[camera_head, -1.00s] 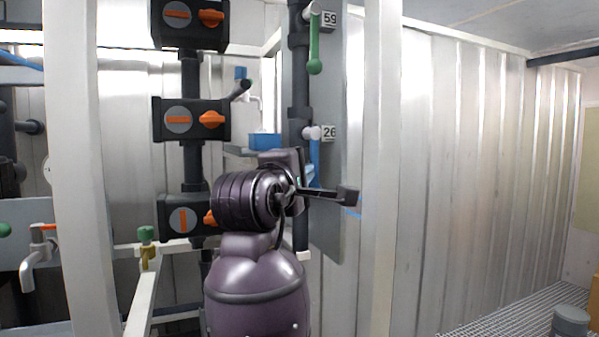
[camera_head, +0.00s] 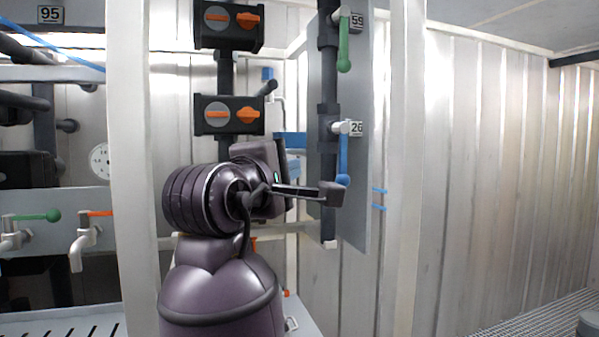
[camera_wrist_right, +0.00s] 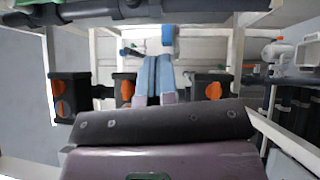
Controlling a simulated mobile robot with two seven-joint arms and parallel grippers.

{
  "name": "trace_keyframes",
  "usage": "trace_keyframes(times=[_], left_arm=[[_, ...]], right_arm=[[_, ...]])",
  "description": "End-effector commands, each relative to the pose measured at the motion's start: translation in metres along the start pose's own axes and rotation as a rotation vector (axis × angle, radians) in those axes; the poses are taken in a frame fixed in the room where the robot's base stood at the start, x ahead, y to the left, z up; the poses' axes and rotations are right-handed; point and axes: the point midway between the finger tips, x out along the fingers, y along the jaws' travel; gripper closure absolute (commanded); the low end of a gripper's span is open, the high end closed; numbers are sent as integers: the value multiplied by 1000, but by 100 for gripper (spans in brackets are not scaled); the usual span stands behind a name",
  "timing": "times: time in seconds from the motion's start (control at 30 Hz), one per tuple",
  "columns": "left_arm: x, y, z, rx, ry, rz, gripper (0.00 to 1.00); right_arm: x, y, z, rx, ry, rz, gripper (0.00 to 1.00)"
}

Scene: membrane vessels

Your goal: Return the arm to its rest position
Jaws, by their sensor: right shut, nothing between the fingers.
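My right arm (camera_head: 225,290) stands in the lower middle of the head view, its purple wrist bent over. Its gripper (camera_head: 329,194) points right, in front of the grey panel and just below the blue valve handle. Whether it touches the handle or panel cannot be told from this view. In the right wrist view the two fingers (camera_wrist_right: 155,62) lie together, shut, with nothing seen between them. My left gripper is not in view.
A grey panel (camera_head: 358,225) carries a green handle (camera_head: 344,48) and a blue handle (camera_head: 343,160). Black valve boxes with orange knobs (camera_head: 247,115) stand behind the arm. A white post (camera_head: 408,180) is right of the gripper. Taps (camera_head: 85,235) are at left.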

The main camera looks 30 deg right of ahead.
Motion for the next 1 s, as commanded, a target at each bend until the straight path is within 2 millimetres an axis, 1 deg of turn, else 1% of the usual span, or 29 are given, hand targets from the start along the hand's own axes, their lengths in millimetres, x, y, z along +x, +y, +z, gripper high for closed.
trace_keyframes(times=[0.03, 0.13, 0.37, 0.47, 0.57, 0.67, 0.83, 0.93, 1.0], left_arm=[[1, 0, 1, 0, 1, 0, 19], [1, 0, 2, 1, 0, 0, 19], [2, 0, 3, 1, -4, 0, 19], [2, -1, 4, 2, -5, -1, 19], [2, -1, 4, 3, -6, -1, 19], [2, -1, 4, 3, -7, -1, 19], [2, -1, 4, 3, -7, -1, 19], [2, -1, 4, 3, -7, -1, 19], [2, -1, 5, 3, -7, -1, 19]], right_arm=[[-5, 0, 0, 2, 2, 0, 100], [-10, 1, 0, 2, 1, -1, 100], [-12, 2, 0, 9, 0, 0, 100], [-12, 3, 0, 63, 0, 8, 100], [-12, 12, -3, 188, 29, 63, 100], [-14, 27, -18, 360, 130, 141, 100], [-26, 53, -52, 645, 371, 238, 100], [-31, 52, -75, 780, 518, 249, 100], [-33, 41, -92, 868, 625, 231, 100]])
